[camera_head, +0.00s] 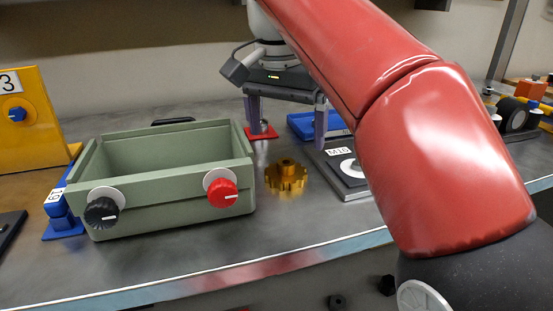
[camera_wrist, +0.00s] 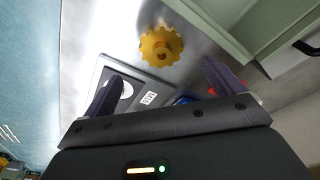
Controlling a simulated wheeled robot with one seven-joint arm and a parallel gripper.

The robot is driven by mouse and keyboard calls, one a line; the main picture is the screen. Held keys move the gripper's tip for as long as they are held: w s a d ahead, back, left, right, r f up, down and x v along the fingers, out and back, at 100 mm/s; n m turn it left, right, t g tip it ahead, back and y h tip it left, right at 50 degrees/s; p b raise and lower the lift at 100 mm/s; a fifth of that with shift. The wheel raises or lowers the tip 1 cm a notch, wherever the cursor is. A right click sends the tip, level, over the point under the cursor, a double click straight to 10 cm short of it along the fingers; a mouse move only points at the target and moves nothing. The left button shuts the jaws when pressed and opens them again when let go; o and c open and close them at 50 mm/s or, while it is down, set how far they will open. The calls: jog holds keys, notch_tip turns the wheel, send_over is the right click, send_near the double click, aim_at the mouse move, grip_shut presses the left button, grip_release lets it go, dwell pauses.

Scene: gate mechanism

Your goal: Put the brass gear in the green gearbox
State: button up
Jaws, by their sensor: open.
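The brass gear (camera_head: 286,176) lies flat on the grey bench top, hub upward, just right of the green gearbox (camera_head: 165,218). The gearbox is an open-topped box with a black knob and a red knob on its front wall; the part of its inside I see looks empty. My gripper (camera_head: 287,133) points down with its fingers wide apart and empty, above and behind the gear. In the wrist view the gear (camera_wrist: 160,46) shows beyond the fingertips, roughly between them, apart from both, and the gearbox wall (camera_wrist: 232,28) is at the upper right.
A dark plate marked M16 (camera_head: 352,185) with a white ring lies right of the gear. A blue tray (camera_head: 303,122) and a red plate (camera_head: 262,133) are behind. A blue block (camera_head: 60,215) stands at the gearbox's left. The bench front edge (camera_head: 300,255) is near.

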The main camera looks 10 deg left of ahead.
aim_at(286, 162)
jog(key=shift+w+a+f, duration=0.15)
jog(key=shift+a+f, duration=0.05)
jog(key=shift+f, duration=0.2)
jog(key=f, duration=0.2)
jog(key=f+b, duration=0.1)
jog(key=f, duration=0.1)
jog(key=w+f+b, duration=0.1)
jog(key=f, duration=0.2)
jog(key=shift+d, duration=0.2)
jog(key=shift+r, duration=0.1)
jog(key=c, duration=1.4)
jog(key=shift+o, duration=0.2)
jog(key=shift+r, duration=0.1)
notch_tip(286, 162, up, 9)
jog(key=shift+p, duration=1)
jog(key=shift+r, duration=0.35)
jog(key=shift+s, duration=0.1)
